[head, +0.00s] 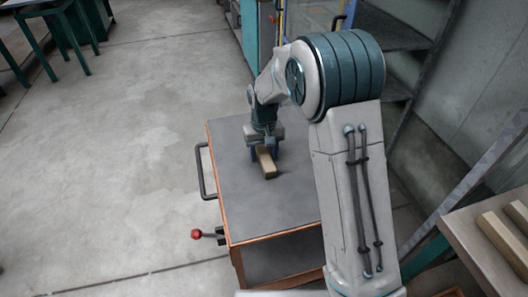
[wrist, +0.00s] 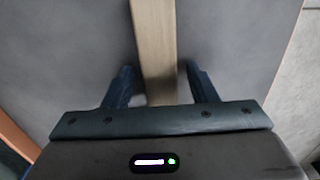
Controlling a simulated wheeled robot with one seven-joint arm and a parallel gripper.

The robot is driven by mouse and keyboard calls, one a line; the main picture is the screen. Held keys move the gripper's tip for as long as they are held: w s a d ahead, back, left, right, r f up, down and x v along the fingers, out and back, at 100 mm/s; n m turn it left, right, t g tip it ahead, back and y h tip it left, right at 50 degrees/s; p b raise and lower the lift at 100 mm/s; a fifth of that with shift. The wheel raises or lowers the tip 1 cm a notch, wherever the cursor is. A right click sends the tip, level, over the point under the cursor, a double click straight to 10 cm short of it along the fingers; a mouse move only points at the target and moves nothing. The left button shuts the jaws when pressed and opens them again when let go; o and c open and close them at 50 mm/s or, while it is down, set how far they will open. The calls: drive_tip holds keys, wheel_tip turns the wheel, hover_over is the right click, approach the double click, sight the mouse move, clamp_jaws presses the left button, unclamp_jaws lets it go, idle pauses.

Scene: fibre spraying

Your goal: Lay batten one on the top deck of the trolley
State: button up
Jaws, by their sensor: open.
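A wooden batten (head: 266,163) lies on the grey top deck of the trolley (head: 250,208), near the deck's middle. In the wrist view the batten (wrist: 155,45) runs from the top edge down between my fingers. My gripper (wrist: 160,80) is open, one finger on each side of the batten, with a gap visible on both sides. In the head view my gripper (head: 262,150) is low over the deck at the batten's far end and hides that end. I cannot tell from the views which number the batten bears.
More battens (head: 503,240) lie on a bench (head: 470,245) at the right edge. The trolley has a black handle (head: 205,172) and a red-knobbed lever (head: 200,234) on its left side. Grey steps (head: 395,40) stand behind.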

sight(264, 152)
wheel_tip(264, 152, up, 12)
drive_tip(key=s+d+r+m+t, duration=0.15)
drive_tip(key=s+d+r, duration=0.35)
drive_tip(key=s+d, duration=0.55)
drive_tip(key=s+d+f+m, duration=0.1)
drive_tip(key=s+d, duration=0.1)
drive_tip(key=s, duration=0.5)
drive_tip(key=s+d+m+t, duration=0.1)
drive_tip(key=s+d, duration=0.2)
drive_tip(key=s, duration=0.4)
drive_tip(key=shift+s+f, duration=0.35)
drive_tip(key=shift+f, duration=0.05)
drive_tip(key=c, duration=0.3)
drive_tip(key=shift+d, duration=0.1)
drive_tip(key=shift+c, duration=0.2)
